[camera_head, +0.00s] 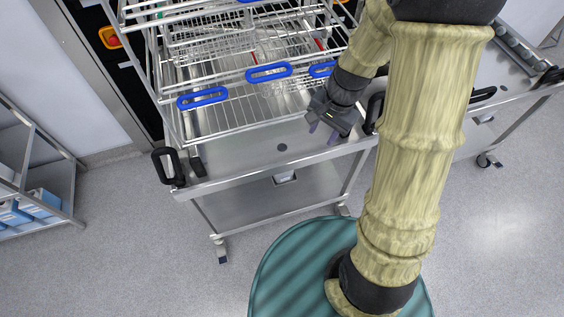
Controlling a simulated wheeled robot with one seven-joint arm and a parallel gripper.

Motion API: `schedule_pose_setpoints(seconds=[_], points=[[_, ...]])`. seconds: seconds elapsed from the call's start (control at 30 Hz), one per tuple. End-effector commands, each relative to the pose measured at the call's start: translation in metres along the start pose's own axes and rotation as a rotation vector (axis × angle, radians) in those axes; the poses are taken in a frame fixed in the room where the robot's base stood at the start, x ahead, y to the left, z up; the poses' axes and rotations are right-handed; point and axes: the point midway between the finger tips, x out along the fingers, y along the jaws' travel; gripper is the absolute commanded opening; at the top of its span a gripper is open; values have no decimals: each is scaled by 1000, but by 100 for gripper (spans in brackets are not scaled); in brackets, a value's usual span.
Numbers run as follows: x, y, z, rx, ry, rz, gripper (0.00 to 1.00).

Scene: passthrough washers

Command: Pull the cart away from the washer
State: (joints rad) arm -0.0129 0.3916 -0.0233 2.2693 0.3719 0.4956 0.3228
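The cart (262,150) is a steel trolley with a lower shelf (270,203) and casters. A wire rack (235,112) with blue clips stands on top of it. The cart has a black loop handle at its left front corner (168,166) and another at its right front corner (374,112). The washer (118,62), with a dark front and an orange-red button, is behind the cart at upper left and mostly hidden. My gripper (323,133) points down over the cart's front right part, left of the right handle. Its two fingertips are apart with nothing between them.
A second steel cart (510,88) with a black handle (483,95) stands close by on the right. A shelf rack (45,180) with blue boxes is at the left edge. The grey floor in front of the cart is clear, left and right of my base.

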Motion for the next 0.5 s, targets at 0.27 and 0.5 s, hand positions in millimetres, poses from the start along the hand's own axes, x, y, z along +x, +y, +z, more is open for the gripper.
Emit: schedule_pose_setpoints(seconds=[0.27, 0.5], points=[[63, -44, -26, 469, -185, -15, 40], [88, -59, -33, 641, -250, -18, 40]])
